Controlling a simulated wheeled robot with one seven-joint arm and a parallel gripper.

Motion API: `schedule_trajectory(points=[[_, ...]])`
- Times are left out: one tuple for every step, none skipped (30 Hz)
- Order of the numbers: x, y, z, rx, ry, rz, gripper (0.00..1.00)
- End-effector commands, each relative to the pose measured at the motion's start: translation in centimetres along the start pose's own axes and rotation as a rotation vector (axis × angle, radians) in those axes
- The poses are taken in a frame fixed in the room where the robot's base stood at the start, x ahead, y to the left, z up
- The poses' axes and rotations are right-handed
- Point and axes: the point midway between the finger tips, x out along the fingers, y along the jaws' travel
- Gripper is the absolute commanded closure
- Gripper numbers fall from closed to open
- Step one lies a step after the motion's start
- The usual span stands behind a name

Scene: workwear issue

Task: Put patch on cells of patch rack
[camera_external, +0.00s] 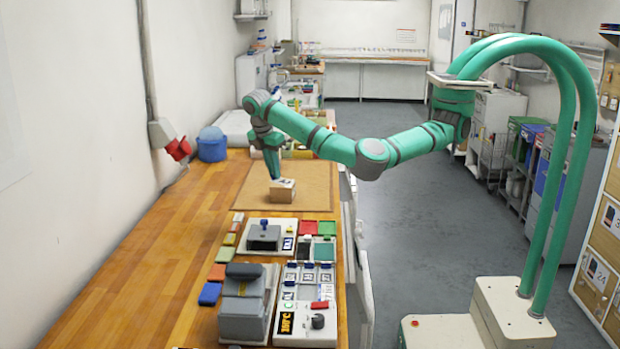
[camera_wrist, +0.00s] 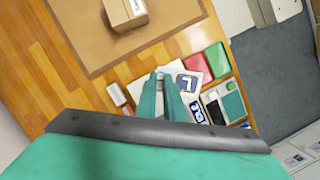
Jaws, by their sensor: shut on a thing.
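My gripper (camera_external: 274,179) hangs over the brown mat, at a cardboard box in the outside view. In the wrist view my gripper (camera_wrist: 161,82) is shut on a white patch (camera_wrist: 188,83) with a blue square and a white letter-like mark. The fingers hide part of the patch. The patch also shows as a small white piece with a dark mark in the outside view (camera_external: 284,183). A white unit with rows of cells (camera_external: 308,277), which looks like the patch rack, lies nearer the camera. Its cell contents are too small to read.
The cardboard box (camera_external: 282,196) stands on the brown mat (camera_external: 315,190). A grey press (camera_external: 243,303), a stamp-like block (camera_external: 265,238), red (camera_external: 307,228) and green (camera_external: 326,228) pads and a control box (camera_external: 307,325) crowd the near table. The wooden tabletop at left is clear.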

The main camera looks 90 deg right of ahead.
Motion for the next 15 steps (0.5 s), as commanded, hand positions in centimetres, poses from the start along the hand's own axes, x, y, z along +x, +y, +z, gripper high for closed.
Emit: schedule_trajectory(points=[[-0.7, -1.1, -1.9, -0.084, -0.003, 0.025, 1.0], [-1.1, -1.7, -3.0, -0.137, -0.003, 0.039, 1.0], [-1.6, -2.5, -4.3, -0.203, -0.003, 0.059, 1.0], [-1.9, -3.2, -5.4, -0.256, -0.004, 0.072, 1.0], [-2.2, -3.9, -6.4, -0.305, -0.004, 0.087, 1.0], [-2.6, -4.9, -7.7, -0.372, -0.004, 0.104, 1.0], [-3.0, -5.7, -8.7, -0.42, -0.004, 0.119, 1.0], [-3.2, -6.4, -9.6, -0.469, -0.004, 0.132, 1.0], [-3.6, -7.5, -10.9, -0.534, -0.004, 0.151, 1.0], [-3.8, -8.4, -11.8, -0.584, -0.004, 0.163, 1.0], [-4.0, -9.3, -12.7, -0.631, -0.005, 0.177, 1.0], [-4.3, -10.5, -13.9, -0.696, -0.005, 0.195, 1.0], [-4.5, -11.4, -14.7, -0.742, -0.004, 0.208, 1.0], [-4.7, -12.3, -15.6, -0.79, -0.005, 0.221, 1.0], [-4.9, -13.6, -16.6, -0.852, -0.005, 0.239, 1.0]])
